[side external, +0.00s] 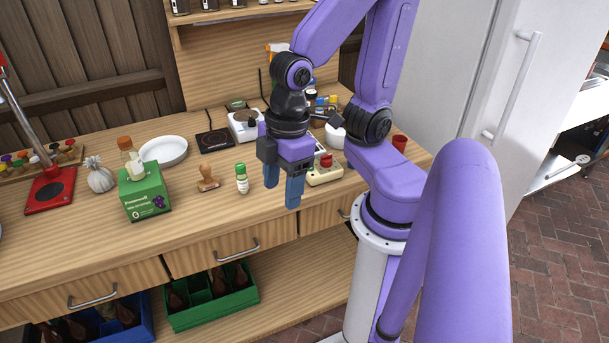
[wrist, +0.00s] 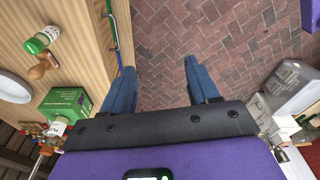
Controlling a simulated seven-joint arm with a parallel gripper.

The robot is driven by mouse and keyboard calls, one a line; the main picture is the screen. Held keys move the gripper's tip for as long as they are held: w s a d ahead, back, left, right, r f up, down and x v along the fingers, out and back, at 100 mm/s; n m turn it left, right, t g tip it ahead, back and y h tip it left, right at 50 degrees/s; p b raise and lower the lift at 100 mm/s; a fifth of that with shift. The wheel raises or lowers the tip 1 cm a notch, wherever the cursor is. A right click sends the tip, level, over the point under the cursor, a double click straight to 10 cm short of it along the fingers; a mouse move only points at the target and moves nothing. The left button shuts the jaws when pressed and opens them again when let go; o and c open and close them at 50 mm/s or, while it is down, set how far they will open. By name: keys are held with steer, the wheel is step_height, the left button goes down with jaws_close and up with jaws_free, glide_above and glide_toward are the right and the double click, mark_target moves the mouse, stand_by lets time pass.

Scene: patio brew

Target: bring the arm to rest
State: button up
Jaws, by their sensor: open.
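My purple arm reaches from its white pedestal over the front of the wooden counter (side external: 90,240) in the side external view. My gripper (side external: 282,190) points down near the counter's front edge, with its blue fingers apart and nothing between them. In the wrist view the fingers of my gripper (wrist: 160,85) are spread wide, with brick floor below and between them.
A wooden stamp (side external: 208,180), a green box (side external: 146,191) and a white plate (side external: 164,150) stand on the counter to the left. A device with a red button (side external: 325,172) is close behind the gripper. Green (side external: 213,310) and blue crates with bottles sit on the lower shelf. A white fridge (side external: 455,70) stands right.

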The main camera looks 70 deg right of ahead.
steer(key=shift+n+g+h, duration=0.3)
steer(key=shift+n+h, duration=0.1)
steer(key=shift+n, duration=0.1)
steer(key=s+d, duration=0.2)
steer(key=s, duration=0.1)
steer(key=shift+s+d+r, duration=0.15)
steer(key=shift+s+r, duration=0.05)
steer(key=shift+r, duration=0.15)
